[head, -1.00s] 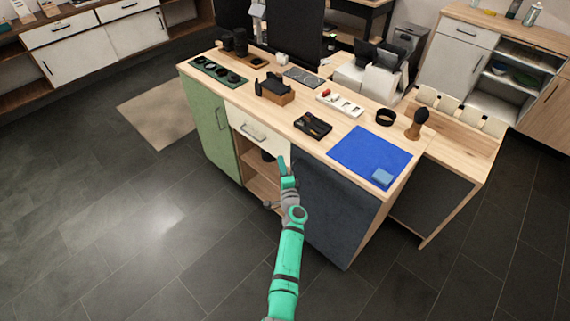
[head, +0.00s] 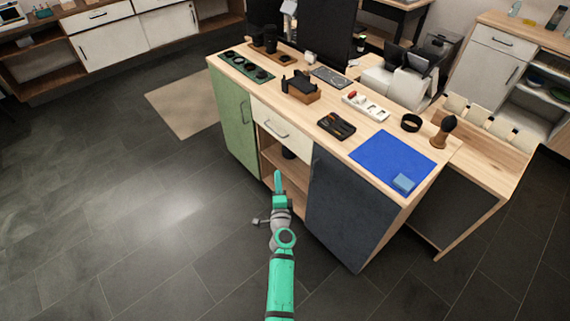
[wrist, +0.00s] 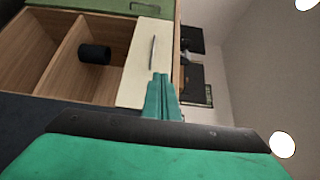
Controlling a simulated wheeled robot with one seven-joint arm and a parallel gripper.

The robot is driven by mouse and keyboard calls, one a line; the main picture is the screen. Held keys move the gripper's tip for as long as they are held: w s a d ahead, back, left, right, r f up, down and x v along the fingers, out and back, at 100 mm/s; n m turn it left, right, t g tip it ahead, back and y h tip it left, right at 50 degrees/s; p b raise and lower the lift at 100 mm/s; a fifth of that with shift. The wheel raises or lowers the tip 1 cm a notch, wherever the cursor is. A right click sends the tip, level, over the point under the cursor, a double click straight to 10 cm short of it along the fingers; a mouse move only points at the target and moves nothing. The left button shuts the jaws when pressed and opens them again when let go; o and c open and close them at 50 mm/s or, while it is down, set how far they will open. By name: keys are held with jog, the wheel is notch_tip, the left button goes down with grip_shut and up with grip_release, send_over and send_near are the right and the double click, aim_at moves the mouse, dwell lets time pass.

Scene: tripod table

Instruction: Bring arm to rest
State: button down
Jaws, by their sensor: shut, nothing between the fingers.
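My gripper (head: 278,182) is in front of the wooden counter, below the height of its top, pointing towards the open shelves under the cream drawer. It is green and its fingers are together, with nothing between them. In the wrist view my gripper (wrist: 163,83) shows its closed fingers in front of the cream drawer (wrist: 143,62). My arm reaches in from the bottom of the head view over the floor. The fingers appear apart from the counter, though the exact gap is hard to tell.
The counter (head: 350,146) has a green door (head: 234,112), a dark door (head: 348,208) and a shelf opening with a dark cylinder (wrist: 94,53). A blue mat (head: 391,160), a black tray (head: 336,126) and other items lie on top. The floor (head: 130,215) to the left is clear.

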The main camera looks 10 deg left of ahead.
jog(key=s+d+f+n+h, duration=0.1)
jog(key=s+d+f+n, duration=0.3)
jog(key=s, duration=0.6)
jog(key=s+d+n+g+h, duration=0.1)
jog(key=s+d, duration=0.5)
jog(key=s, duration=0.3)
jog(key=s+d+f+n+h, duration=0.1)
jog(key=s+d+f+n, duration=0.2)
jog(key=s, duration=0.7)
jog(key=s+r+n, duration=0.3)
jog(key=s+r, duration=0.6)
jog(key=s, duration=0.3)
jog(key=s+r+n+g+h, duration=0.1)
jog(key=s+r+n, duration=0.3)
jog(key=s+r, duration=0.4)
jog(key=v, duration=0.4)
jog(key=shift+s+d, duration=0.4)
